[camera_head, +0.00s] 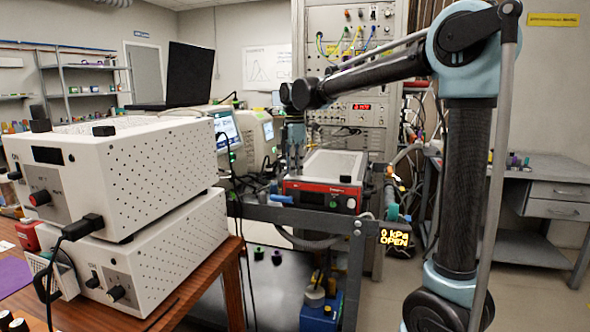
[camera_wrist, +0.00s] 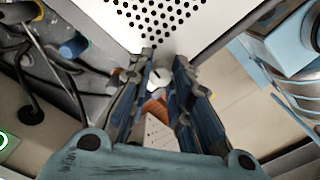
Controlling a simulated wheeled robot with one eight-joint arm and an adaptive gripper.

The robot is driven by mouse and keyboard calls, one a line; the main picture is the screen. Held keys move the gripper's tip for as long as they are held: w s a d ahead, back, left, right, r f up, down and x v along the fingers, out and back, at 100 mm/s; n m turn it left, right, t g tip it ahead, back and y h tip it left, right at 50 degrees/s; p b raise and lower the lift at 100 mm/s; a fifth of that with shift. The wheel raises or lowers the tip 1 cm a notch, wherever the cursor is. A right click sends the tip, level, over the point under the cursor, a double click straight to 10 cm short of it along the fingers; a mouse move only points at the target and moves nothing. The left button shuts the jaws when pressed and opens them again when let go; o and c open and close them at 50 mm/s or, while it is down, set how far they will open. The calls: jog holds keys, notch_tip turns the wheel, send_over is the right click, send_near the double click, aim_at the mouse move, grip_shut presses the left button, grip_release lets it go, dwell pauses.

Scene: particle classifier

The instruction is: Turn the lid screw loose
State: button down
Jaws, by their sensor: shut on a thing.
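The lid screw (camera_wrist: 160,77) shows in the wrist view as a small pale knob with a dark mark on top, at the edge of a white perforated panel (camera_wrist: 170,22). My gripper (camera_wrist: 163,64) has its two blue-grey fingers on either side of this knob and is shut on it. In the head view my gripper (camera_head: 291,158) hangs fingers down at the left end of the red and white box (camera_head: 322,192). The knob cannot be made out there, and I cannot tell whether it is turned loose.
Two stacked white perforated boxes (camera_head: 130,170) stand on a wooden table at the left, with a black laptop (camera_head: 190,75) behind. Cables hang nearby.

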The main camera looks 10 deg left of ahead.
jog(key=shift+w, duration=0.15)
jog(key=c, duration=1.4)
grip_release()
jog(key=shift+c, duration=0.2)
jog(key=shift+r, duration=0.1)
notch_tip(320, 180, up, 12)
